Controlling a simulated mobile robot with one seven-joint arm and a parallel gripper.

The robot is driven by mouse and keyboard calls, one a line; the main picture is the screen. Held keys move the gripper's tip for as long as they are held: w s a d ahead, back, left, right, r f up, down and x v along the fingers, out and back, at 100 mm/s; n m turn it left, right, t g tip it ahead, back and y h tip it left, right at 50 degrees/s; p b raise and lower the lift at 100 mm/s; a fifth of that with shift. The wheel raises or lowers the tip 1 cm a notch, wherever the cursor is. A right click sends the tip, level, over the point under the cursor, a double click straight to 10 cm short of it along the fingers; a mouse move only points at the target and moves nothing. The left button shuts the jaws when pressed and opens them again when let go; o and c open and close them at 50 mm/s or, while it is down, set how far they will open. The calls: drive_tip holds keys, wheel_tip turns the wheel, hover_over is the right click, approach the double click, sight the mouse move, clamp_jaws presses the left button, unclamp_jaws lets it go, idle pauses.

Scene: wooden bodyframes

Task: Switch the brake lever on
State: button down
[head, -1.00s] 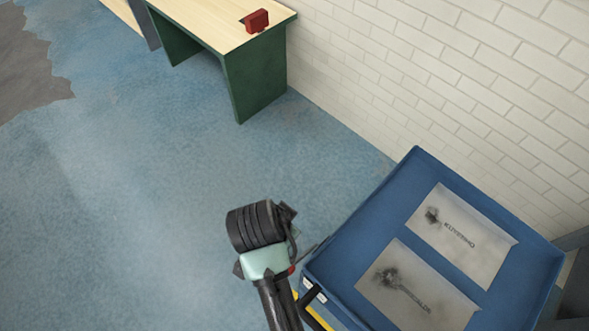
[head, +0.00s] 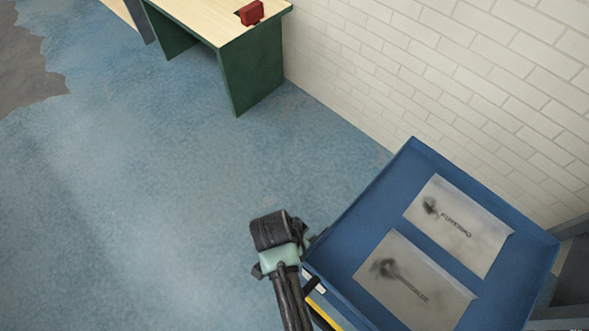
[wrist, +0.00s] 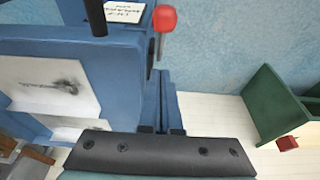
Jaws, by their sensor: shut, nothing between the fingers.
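The brake lever has a red knob (wrist: 164,19) on a thin pale shaft and shows at the top of the wrist view. It stands beside the blue cart's edge, next to a white label. I cannot tell its switch position. In the head view the lever is not visible. My gripper (wrist: 161,130) is shut and empty, and appears apart from the knob. In the head view my gripper (head: 311,240) is at the cart's left side, mostly hidden behind my wrist.
The blue cart (head: 347,218) holds two grey printed sheets (head: 458,226) and stands near the white brick wall (head: 420,75). A green bench (head: 246,72) with a red object (head: 249,12) on it is further off. The blue floor left of my arm is clear.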

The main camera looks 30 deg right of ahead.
drive_tip(key=f, duration=0.5)
drive_tip(key=shift+s+a, duration=0.15)
drive_tip(key=shift+a, duration=0.2)
drive_tip(key=shift+s+a+f, duration=0.1)
drive_tip(key=shift+a+f, duration=0.15)
drive_tip(key=shift+f, duration=0.3)
